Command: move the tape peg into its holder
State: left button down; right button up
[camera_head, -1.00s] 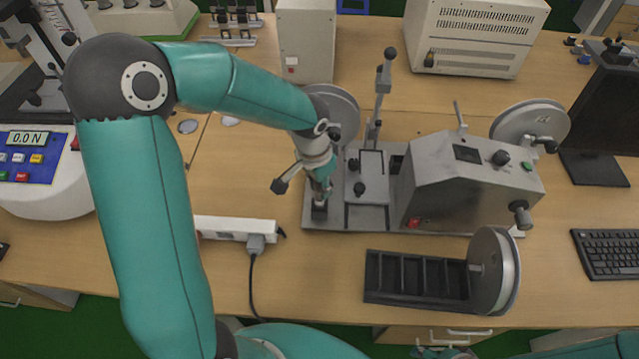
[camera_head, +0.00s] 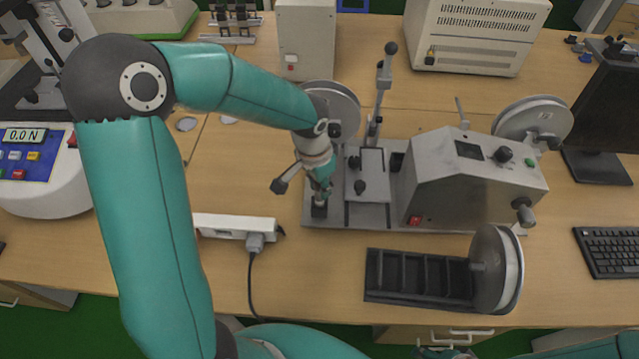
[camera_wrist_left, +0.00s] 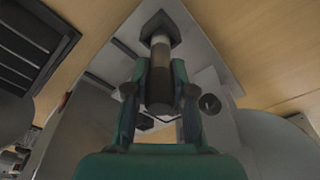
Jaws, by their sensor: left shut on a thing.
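My left gripper (camera_head: 321,192) points down at the front left corner of the grey machine's base plate. In the left wrist view its two fingers (camera_wrist_left: 160,88) are shut on the tape peg (camera_wrist_left: 159,72), a pale and dark cylinder. The dark block-shaped holder (camera_wrist_left: 161,29) is at the peg's far end, and it also shows in the head view (camera_head: 319,211) just below the gripper. The peg lines up with the holder, but I cannot tell whether it is seated in it or just above it.
The grey machine (camera_head: 470,180) with tape reels stands right of the gripper. A black slotted tray (camera_head: 415,278) lies in front, and a white power strip (camera_head: 232,226) lies to the left. A force gauge stand (camera_head: 30,165) is at the far left.

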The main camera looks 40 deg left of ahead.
pick_arm(q)
jog(key=c, duration=0.9)
grip_release()
jog(key=o, duration=0.6)
jog(key=shift+c, duration=0.2)
jog(key=shift+s+a+r+p, duration=0.1)
jog(key=shift+s+r+p, duration=0.1)
jog(key=shift+r+p, duration=1.3)
jog(key=shift+s+r+p, duration=0.15)
jog(key=shift+r+p, duration=0.75)
jog(key=shift+r, duration=1.1)
